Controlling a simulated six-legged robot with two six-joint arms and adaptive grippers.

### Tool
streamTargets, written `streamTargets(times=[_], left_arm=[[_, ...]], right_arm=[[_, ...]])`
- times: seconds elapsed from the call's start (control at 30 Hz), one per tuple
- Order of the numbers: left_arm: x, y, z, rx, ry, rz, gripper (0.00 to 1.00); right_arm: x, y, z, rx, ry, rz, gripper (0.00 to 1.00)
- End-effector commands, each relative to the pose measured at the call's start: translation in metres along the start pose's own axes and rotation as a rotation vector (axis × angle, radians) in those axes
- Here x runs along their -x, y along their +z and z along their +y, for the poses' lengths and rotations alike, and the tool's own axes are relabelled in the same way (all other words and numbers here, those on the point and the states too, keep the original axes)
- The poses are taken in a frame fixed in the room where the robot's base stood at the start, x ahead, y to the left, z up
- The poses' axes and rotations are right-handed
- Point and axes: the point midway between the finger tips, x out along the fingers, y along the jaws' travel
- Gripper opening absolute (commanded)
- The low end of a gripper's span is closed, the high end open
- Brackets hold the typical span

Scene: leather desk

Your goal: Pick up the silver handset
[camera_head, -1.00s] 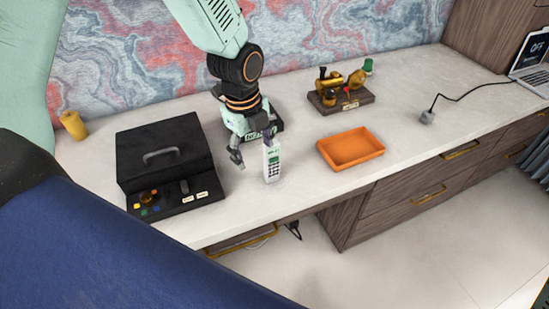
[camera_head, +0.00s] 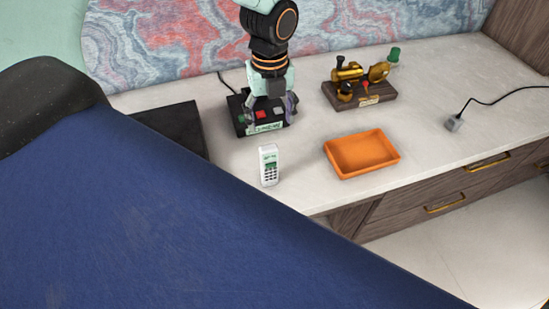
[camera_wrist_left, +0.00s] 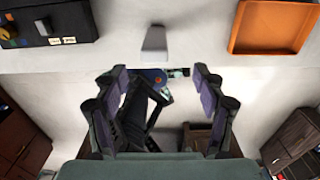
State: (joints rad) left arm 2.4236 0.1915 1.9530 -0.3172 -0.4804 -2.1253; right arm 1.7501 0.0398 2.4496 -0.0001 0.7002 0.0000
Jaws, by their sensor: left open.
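The silver handset (camera_head: 269,166), pale with a dark keypad, stands upright on the desk in the head view, in front of a small black box. In the wrist view the open fingers (camera_wrist_left: 162,95) frame the lower middle, and a pale block that looks like the handset (camera_wrist_left: 155,43) is above the gap. My right gripper is not in view.
An orange tray (camera_head: 340,167) lies right of the handset. A brass device on a wooden base (camera_head: 380,98) stands behind the tray. A black case (camera_head: 184,131) at left is partly hidden by a large blue surface (camera_head: 170,215). Clear desk lies between handset and tray.

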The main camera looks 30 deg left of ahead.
Motion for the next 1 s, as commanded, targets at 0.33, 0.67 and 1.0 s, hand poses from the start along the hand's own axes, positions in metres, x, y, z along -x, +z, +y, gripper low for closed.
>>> streamTargets(times=[0.33, 0.67, 1.0], left_arm=[[-0.037, -0.006, 0.007, 0.001, 0.003, 0.005, 0.7], [-0.076, -0.004, 0.007, 0.001, 0.001, 0.002, 0.7], [-0.077, -0.002, 0.005, 0.001, 0.001, 0.002, 0.62]], right_arm=[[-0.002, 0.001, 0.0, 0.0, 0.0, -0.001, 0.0], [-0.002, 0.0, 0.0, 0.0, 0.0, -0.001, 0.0], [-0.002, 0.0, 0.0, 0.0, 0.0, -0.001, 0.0]])
